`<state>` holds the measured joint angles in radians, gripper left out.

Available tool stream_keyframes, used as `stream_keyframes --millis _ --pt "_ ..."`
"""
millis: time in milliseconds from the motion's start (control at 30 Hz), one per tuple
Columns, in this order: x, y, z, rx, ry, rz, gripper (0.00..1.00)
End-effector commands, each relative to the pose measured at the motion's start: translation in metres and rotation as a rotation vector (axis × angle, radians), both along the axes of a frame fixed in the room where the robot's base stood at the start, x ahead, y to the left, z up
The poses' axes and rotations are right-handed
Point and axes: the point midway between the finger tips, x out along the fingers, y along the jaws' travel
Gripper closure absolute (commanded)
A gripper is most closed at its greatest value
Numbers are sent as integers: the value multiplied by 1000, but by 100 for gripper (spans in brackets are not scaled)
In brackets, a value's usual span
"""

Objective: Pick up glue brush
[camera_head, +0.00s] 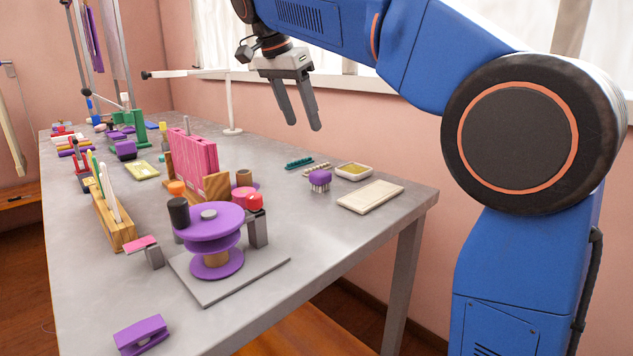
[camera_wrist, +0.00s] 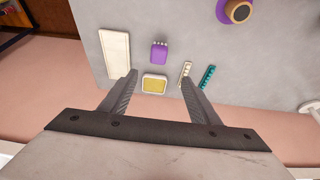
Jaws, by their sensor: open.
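A small purple block with pale bristles or pegs under it (camera_head: 320,180) stands on the table near its right edge. It looks like a brush, but I cannot tell for sure that it is the glue brush. It also shows in the wrist view (camera_wrist: 159,51), beyond the fingertips. A cream dish with yellow contents (camera_head: 354,170) sits close to it; in the wrist view this dish (camera_wrist: 154,85) appears between the fingers. My gripper (camera_head: 304,126) is open and empty, above the table and apart from these things.
A cream slab (camera_head: 370,196), a teal comb-like strip (camera_head: 299,163) and a pale dotted strip (camera_head: 316,168) lie nearby. A purple spool stand (camera_head: 215,225), pink upright panels (camera_head: 195,155) and a wooden holder (camera_head: 113,220) stand to the left. The front right tabletop is clear.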

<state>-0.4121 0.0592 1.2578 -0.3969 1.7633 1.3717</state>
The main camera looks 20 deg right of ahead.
Motion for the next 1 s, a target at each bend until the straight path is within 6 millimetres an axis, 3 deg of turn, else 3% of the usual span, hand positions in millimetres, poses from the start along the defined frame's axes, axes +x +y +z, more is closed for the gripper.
stream_keyframes --millis 500,1000 --pt "15 -31 -82 -1 2 -1 44" --pt "21 -45 -126 -1 2 0 44"
